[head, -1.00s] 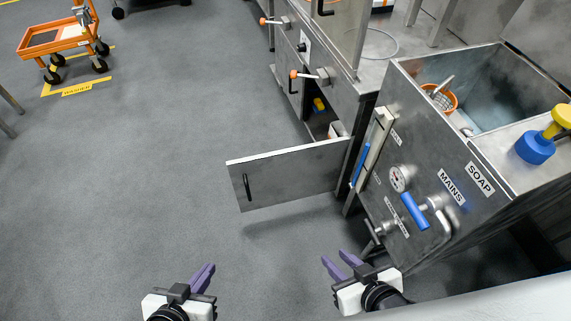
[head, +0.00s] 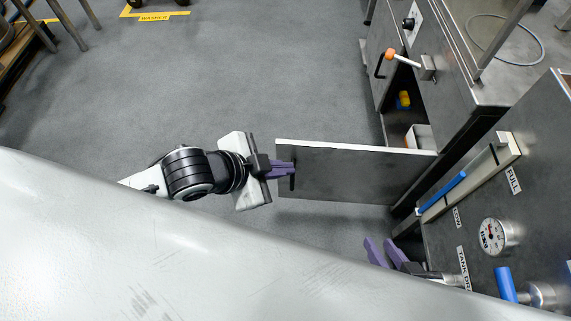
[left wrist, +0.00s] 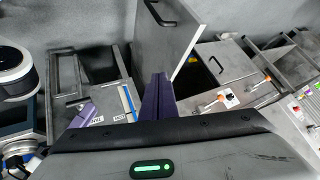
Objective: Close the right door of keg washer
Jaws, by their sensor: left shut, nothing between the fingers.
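The right door (head: 350,172) is a grey steel panel standing wide open from the washer cabinet (head: 465,95), with a black handle near its free end. My left gripper (head: 290,168) is shut and empty, its purple fingertips at the door's free end by the handle. I cannot tell whether they touch. In the left wrist view the door (left wrist: 165,45) stands just beyond the shut fingers (left wrist: 157,97), its handle at the upper left. My right gripper (head: 385,250) is low beside the sink unit, with its purple fingers apart.
The open compartment holds a yellow object (head: 404,99) and a pale box (head: 420,137). An orange-knobbed lever (head: 390,55) sticks out above it. The sink unit (head: 490,200), with gauge and blue handles, stands close on the right.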

